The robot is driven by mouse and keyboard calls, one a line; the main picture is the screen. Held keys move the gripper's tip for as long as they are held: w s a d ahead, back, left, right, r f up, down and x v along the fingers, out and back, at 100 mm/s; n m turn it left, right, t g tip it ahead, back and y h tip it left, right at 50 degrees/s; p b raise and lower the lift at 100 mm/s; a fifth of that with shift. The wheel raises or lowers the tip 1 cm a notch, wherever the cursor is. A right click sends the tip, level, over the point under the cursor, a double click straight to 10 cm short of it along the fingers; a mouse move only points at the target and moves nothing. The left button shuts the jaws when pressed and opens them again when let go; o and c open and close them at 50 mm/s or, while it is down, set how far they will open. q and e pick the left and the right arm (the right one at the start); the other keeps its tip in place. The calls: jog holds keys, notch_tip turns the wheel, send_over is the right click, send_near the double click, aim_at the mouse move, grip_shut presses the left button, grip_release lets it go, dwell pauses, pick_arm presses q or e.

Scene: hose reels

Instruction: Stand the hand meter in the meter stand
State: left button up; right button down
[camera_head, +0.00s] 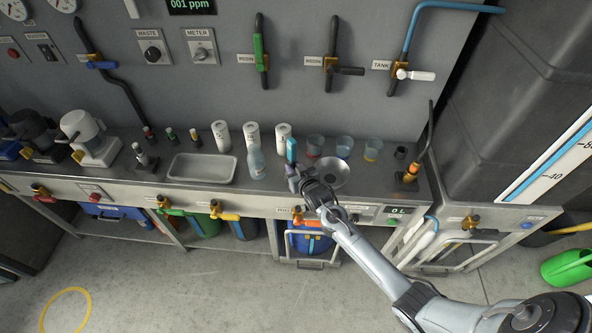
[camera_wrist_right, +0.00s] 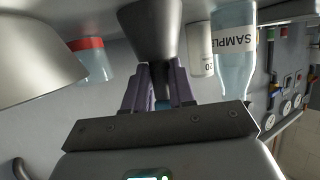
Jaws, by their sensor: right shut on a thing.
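The hand meter (camera_head: 291,149) is a slim blue upright piece above the bench. My right gripper (camera_head: 294,173) is shut on its lower part, in front of the white bottles. In the right wrist view, the purple fingers (camera_wrist_right: 158,92) close on it, and a bit of blue shows between them. A dark tapered piece extends beyond the fingertips there; I cannot tell if it belongs to the meter. A small dark cup (camera_head: 400,152) at the bench's right end looks like the meter stand. My left gripper is not in view.
A clear sample bottle (camera_head: 256,164) stands just left of the gripper, and a funnel-like bowl (camera_head: 331,173) to its right. Several beakers (camera_head: 344,147) line the back towards the cup. A metal tray (camera_head: 203,168) lies left. A pipe with a brass valve (camera_head: 411,174) rises right of the cup.

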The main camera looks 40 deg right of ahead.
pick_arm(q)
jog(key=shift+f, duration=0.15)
pick_arm(e)
jog(key=f, duration=0.1)
jog(key=s+f, duration=0.1)
jog(key=f, duration=0.1)
jog(key=shift+g, duration=0.3)
jog(key=c, duration=1)
grip_release()
jog(key=shift+f, duration=0.1)
jog(key=shift+o, duration=0.3)
jog(key=shift+a+r, duration=0.2)
jog(key=shift+r, duration=0.35)
jog(key=shift+o, duration=0.4)
jog(key=shift+s+a+r+p, duration=0.15)
jog(key=shift+s+r+p, duration=0.15)
jog(key=shift+r, duration=0.2)
jog(key=shift+s+a+r+p, duration=0.15)
jog(key=shift+r+p, duration=0.2)
jog(key=shift+r, duration=0.15)
pick_arm(q)
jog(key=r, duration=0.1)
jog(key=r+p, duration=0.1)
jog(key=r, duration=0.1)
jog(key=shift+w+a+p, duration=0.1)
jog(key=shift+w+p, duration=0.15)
jog(key=shift+p, duration=0.05)
pick_arm(e)
jog(key=v, duration=0.9)
jog(key=shift+d, duration=0.25)
